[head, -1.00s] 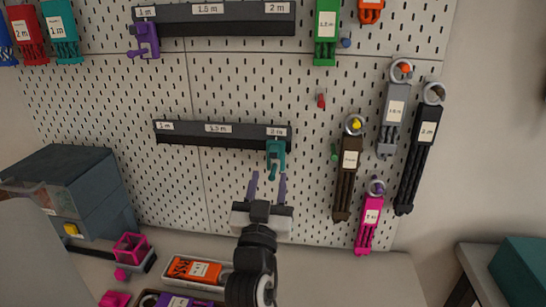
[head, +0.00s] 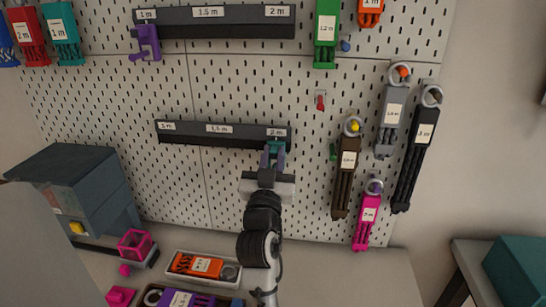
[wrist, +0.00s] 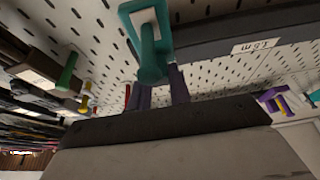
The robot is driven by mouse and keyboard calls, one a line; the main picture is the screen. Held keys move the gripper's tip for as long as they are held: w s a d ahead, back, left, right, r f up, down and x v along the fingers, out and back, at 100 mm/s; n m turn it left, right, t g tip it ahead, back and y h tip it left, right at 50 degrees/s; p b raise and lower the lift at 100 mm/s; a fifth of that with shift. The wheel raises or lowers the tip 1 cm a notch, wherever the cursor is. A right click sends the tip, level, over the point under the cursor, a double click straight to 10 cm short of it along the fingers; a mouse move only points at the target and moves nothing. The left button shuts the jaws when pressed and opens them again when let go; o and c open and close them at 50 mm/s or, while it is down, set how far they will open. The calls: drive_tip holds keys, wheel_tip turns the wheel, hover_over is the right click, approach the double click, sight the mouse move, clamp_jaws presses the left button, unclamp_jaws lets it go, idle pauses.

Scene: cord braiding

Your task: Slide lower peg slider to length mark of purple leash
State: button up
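The lower rail (head: 180,132) is a dark bar on the pegboard, marked 1 m, 1.5 m and 2 m from left to right. Its teal peg slider (head: 273,146) sits at the right end, at the 2 m mark. My gripper (head: 274,158) is in front of it, fingers drawn in around its peg. In the wrist view the teal slider (wrist: 151,55) partly hides the fingers (wrist: 160,93), which look shut on it; contact itself is hard to see. The purple leash (head: 180,300) lies in a tray at the bottom edge; its label is too small to read surely.
The upper rail (head: 215,23) carries a purple slider (head: 146,43) near 1 m. Brown (head: 344,185), pink (head: 367,222), grey (head: 391,118) and black (head: 418,150) leashes hang at right. An orange leash (head: 203,264) lies in a tray below. The lower rail is clear left of the slider.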

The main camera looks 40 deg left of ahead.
clamp_jaws()
drive_tip(key=shift+s+a+f+b, duration=0.1)
drive_tip(key=shift+s+a+b, duration=0.05)
drive_tip(key=shift+a+b, duration=0.15)
drive_tip(key=s+a+b, duration=0.7)
drive_tip(key=a, duration=0.4)
drive_tip(key=shift+a, duration=0.25)
drive_tip(key=o, duration=0.6)
unclamp_jaws()
drive_tip(key=shift+o, duration=0.2)
